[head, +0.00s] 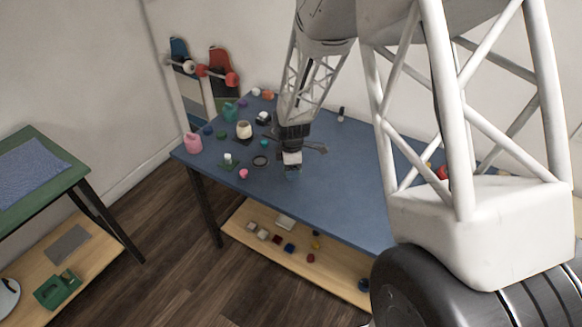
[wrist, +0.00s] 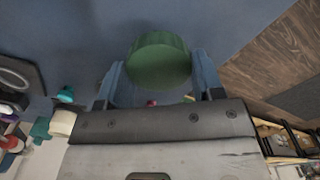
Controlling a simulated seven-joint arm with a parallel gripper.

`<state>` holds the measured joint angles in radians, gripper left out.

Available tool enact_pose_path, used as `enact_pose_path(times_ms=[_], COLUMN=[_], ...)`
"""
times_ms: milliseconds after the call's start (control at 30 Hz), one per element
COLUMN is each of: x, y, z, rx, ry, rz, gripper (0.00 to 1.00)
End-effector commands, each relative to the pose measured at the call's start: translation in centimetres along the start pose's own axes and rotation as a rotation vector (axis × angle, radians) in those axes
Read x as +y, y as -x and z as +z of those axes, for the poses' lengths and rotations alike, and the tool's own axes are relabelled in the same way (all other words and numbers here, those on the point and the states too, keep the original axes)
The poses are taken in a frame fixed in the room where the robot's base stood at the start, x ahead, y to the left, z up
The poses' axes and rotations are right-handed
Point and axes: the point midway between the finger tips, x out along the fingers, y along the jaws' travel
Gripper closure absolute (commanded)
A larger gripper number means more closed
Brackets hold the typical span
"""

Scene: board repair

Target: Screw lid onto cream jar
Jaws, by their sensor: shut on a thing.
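My gripper (head: 291,168) is over the blue table, right of the cream jar. In the wrist view, its two blue fingers (wrist: 157,62) are shut on a round green piece (wrist: 160,58), which looks like the lid. The green piece is hard to make out in the head view. The cream jar (head: 244,130) stands upright toward the table's left back, apart from the gripper. A cream-coloured thing (wrist: 62,122) at lower left in the wrist view looks like the same jar.
A black ring (head: 260,161) and a small teal thing (head: 264,143) lie between the jar and my gripper. A pink jug (head: 193,143) and a teal can (head: 229,110) stand near the jar. The blue table's middle (head: 335,185) is clear.

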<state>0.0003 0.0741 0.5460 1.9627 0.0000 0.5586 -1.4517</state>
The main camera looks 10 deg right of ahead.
Motion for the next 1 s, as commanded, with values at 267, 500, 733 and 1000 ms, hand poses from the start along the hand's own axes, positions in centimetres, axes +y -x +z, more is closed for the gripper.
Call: enact_pose_path(times_ms=[267,500,733,1000], x=[0.1,2.2,7.3,15.2], y=[0.0,0.4,1.6,3.9], z=[-0.1,-0.9,-3.2,-7.6], rx=[0.000,0.000,0.000,0.000], ry=[0.000,0.001,0.002,0.002], rz=[0.000,0.000,0.001,0.001], gripper=[0.61,0.61,0.61,0.61])
